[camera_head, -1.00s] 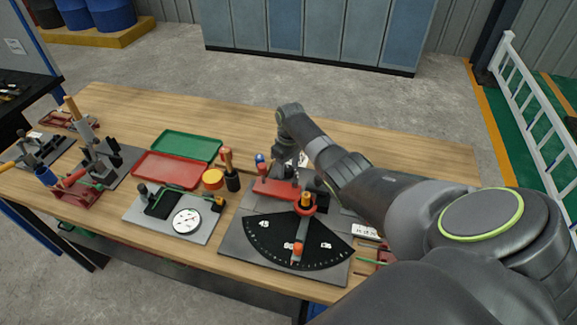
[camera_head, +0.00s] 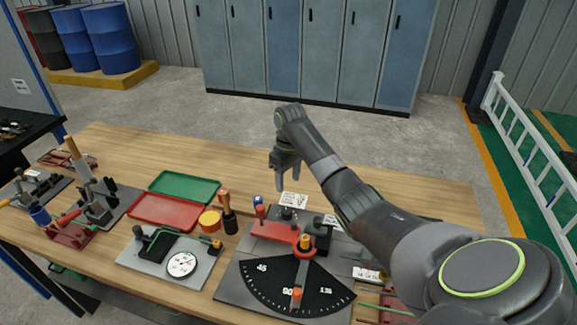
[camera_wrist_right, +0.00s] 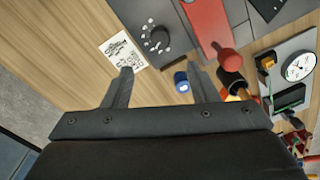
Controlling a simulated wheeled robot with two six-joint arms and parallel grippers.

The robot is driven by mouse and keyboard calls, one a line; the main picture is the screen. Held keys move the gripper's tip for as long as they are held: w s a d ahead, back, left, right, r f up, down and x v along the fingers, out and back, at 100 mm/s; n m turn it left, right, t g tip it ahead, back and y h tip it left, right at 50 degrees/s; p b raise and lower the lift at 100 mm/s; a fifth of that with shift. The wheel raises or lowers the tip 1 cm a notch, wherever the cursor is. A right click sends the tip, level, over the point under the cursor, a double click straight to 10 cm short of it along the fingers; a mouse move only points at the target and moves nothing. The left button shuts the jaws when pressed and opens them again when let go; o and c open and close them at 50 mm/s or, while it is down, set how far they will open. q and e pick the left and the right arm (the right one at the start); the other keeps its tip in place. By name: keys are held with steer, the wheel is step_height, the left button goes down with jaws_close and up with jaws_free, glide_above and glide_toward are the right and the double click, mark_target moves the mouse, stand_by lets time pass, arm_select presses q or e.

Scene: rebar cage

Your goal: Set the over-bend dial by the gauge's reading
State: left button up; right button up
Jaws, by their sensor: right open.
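The over-bend dial (camera_head: 287,213) is a small dark knob at the back of the bending plate. In the right wrist view the dial (camera_wrist_right: 157,38) is ringed by white marks. The gauge (camera_head: 182,264) is a round white face on a grey plate at the left; it also shows in the right wrist view (camera_wrist_right: 299,66). Its reading is too small to tell. My right gripper (camera_head: 292,184) is open and empty, above the bench behind the dial, with its fingers pointing down and apart from the dial. My left gripper is out of view.
A printed card (camera_wrist_right: 121,50) lies beside the dial, and a blue-topped piece (camera_wrist_right: 181,82) stands near it. The bender's black angle scale (camera_head: 275,285) and red arm (camera_head: 286,232) are in front. Red (camera_head: 165,213) and green (camera_head: 185,186) trays lie left. The back of the bench is clear.

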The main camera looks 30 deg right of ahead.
step_height(320, 180, up, 5)
steer(key=shift+d+r, duration=0.1)
steer(key=shift+r, duration=0.05)
stand_by(0.5)
